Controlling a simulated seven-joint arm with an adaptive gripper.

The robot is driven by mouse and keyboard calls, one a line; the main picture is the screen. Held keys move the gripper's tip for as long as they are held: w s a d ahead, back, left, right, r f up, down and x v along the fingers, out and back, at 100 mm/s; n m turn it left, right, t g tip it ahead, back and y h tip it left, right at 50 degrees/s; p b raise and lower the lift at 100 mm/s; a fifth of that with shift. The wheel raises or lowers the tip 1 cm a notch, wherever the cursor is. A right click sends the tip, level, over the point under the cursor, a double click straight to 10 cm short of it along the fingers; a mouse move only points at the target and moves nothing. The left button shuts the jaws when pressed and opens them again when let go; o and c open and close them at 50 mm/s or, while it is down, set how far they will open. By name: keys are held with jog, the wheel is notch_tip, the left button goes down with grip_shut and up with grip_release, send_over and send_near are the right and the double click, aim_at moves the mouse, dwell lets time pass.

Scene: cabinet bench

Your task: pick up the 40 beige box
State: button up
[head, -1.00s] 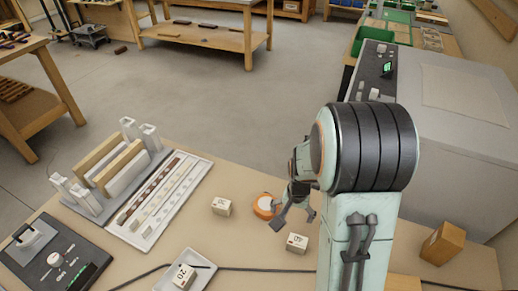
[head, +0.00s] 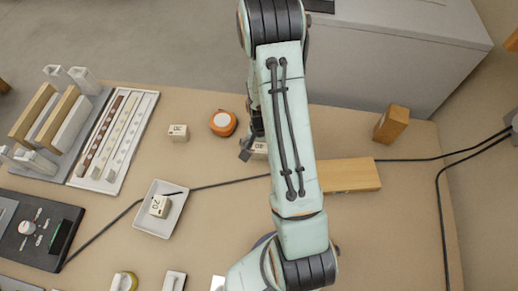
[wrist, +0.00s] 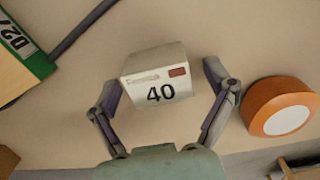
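The 40 beige box (wrist: 155,82) sits on the bench, its number "40" facing my gripper in the wrist view. In the head view the box (head: 259,149) is partly hidden by my arm. My gripper (wrist: 162,85) is open, with one finger on each side of the box. The left finger is close to the box's side; a small gap shows at the right finger. I cannot tell whether either touches. In the head view my gripper (head: 250,141) is low at the box, mostly behind the arm.
An orange disc (wrist: 281,106) lies right of the right finger. Another beige box (head: 178,132) stands farther left, and a box marked 20 (head: 160,206) lies in a white dish (head: 150,222). A black cable (head: 225,183) crosses the bench. A wooden block (head: 392,123) stands right.

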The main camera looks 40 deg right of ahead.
jog(key=c, duration=1.1)
jog(key=shift+o, duration=0.2)
